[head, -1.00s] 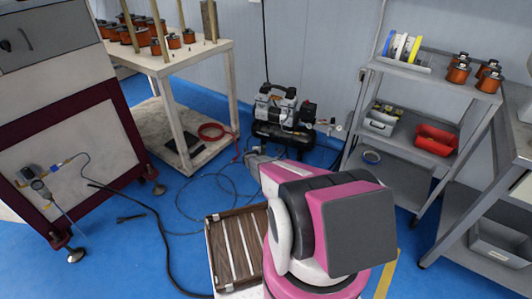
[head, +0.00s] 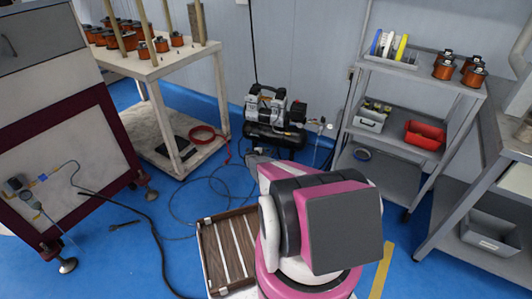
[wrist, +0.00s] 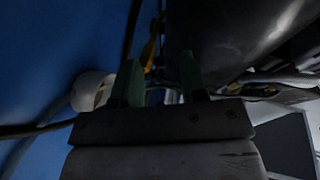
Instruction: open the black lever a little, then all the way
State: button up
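The air compressor (head: 272,118) stands on the blue floor by the back wall in the head view. I cannot pick out the black lever with certainty in either view. My gripper (wrist: 161,74) shows in the wrist view with its two green fingers apart and nothing clearly held between them. In the head view my own arm hides most of the gripper, which reaches toward the compressor. Beyond the fingertips are a small yellow-orange part (wrist: 149,50) and thin pipes. A large dark rounded body (wrist: 228,35) lies close on the right. The wrist view is dim.
A wooden slatted crate (head: 228,252) lies beside my arm. Black and blue hoses cross the floor on the left. A grey shelf rack (head: 398,75) stands right of the compressor, and a wooden table (head: 165,68) with copper coils stands to its left.

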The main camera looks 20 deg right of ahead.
jog(key=shift+w+d+f, duration=0.1)
jog(key=shift+w+d, duration=0.1)
jog(key=shift+d, duration=0.15)
grip_shut()
